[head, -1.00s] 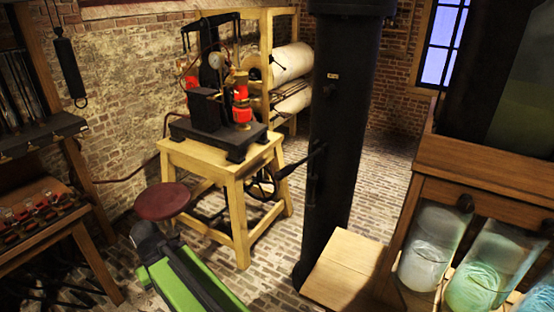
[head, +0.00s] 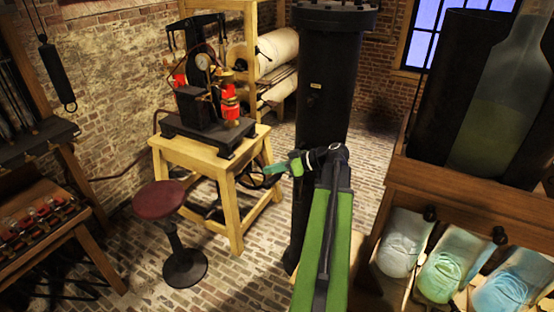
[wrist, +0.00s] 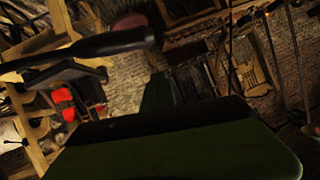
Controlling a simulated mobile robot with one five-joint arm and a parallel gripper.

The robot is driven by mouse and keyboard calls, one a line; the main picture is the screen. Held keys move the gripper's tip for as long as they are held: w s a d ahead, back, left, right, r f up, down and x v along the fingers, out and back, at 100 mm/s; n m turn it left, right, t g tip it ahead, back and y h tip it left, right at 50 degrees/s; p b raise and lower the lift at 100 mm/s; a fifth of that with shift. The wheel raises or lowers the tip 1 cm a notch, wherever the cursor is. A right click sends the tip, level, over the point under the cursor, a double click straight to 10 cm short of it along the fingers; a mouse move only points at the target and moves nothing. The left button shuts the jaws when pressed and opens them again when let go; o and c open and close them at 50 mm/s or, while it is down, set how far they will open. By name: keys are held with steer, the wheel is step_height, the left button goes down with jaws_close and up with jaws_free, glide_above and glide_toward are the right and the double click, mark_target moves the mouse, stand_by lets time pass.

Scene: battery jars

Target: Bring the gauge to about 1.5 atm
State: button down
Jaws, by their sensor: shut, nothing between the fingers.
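The round white gauge (head: 203,61) stands on the black apparatus (head: 210,125) on the wooden table; its dial is too small to read. My gripper (head: 273,169) is shut and empty. In the head view it points left, in front of the tall black column (head: 322,85) and right of the table. In the wrist view my gripper (wrist: 157,92) is dark, and a black handle-like rod (wrist: 105,43) lies close across the upper left. I cannot tell whether they touch. My arm hides the lever area on the column.
A red stool (head: 160,200) stands front left of the table (head: 232,200). A wooden cabinet with glass jars (head: 405,243) stands at the right, and a bench (head: 45,215) at the left.

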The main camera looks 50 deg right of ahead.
steer(key=s+d+r+m+t+h+p, duration=0.1)
steer(key=s+d+r+h, duration=0.15)
steer(key=s+d, duration=0.55)
steer(key=b, duration=0.4)
glide_above(278, 180)
step_height(278, 180, down, 3)
steer(key=shift+f+y, duration=0.2)
steer(key=shift+y, duration=0.15)
step_height(278, 180, down, 3)
steer(key=b, duration=0.3)
steer(key=shift+a+r, duration=0.1)
steer(key=shift+a, duration=0.05)
steer(key=shift+s+f+b, duration=0.2)
steer(key=shift+f+b, duration=0.2)
